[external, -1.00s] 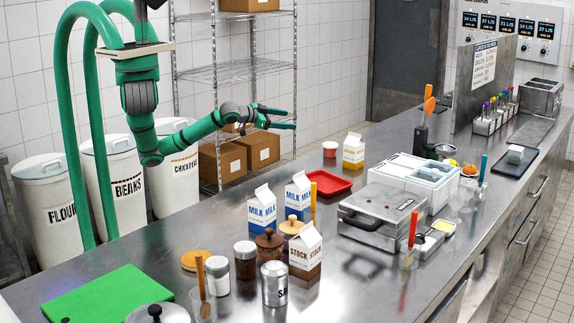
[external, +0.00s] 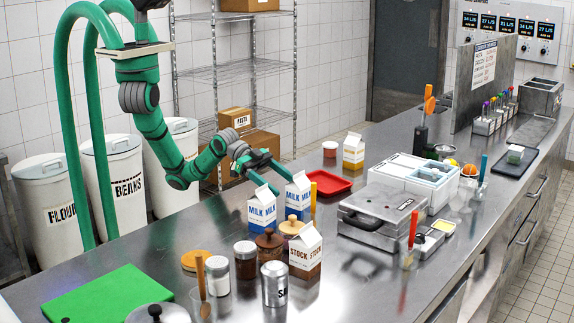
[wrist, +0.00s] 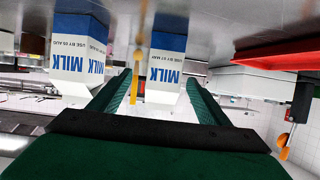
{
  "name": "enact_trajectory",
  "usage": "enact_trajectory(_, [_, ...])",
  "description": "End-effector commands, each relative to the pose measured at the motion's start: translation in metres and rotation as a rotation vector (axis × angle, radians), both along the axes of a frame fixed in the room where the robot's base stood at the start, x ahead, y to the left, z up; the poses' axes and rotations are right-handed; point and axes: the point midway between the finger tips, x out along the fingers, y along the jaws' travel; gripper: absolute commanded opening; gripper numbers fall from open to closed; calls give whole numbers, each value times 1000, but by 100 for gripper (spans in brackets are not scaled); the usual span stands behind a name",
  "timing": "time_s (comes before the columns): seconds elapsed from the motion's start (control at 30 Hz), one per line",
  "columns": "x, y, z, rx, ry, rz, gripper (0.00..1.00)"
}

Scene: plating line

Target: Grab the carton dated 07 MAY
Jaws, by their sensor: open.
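Two blue-and-white milk cartons stand upright side by side on the steel counter. In the wrist view, which is upside down, the carton printed USE BY 07 MAY (wrist: 166,68) shows between my two open fingers (wrist: 157,80). The other milk carton (wrist: 78,55), which appears to read 05 AUG, is outside the left finger. In the external view the 07 MAY carton is the right one (external: 298,198), beside the red tray, and the other is the left one (external: 262,212). My gripper (external: 281,185) is open and empty, just behind the cartons. I cannot tell whether the fingertips reach the carton's sides.
The red tray (external: 328,184) is close on the right. A yellow-handled utensil (external: 313,206), lidded jars (external: 269,243) and a stock carton (external: 305,254) stand in front of the milk cartons. A yellow carton (external: 353,152) stands farther back.

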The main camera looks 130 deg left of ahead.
Motion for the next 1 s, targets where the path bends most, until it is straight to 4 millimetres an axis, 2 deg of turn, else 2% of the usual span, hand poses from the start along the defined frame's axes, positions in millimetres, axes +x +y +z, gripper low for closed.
enact_trajectory(0.17, [8,0,-4,-13,11,4,70])
enact_trajectory(0.5, [45,2,-19,-11,12,4,70])
enact_trajectory(0.83, [60,5,-25,-11,11,6,70])
enact_trajectory(1.0, [79,10,-33,-12,12,4,70])
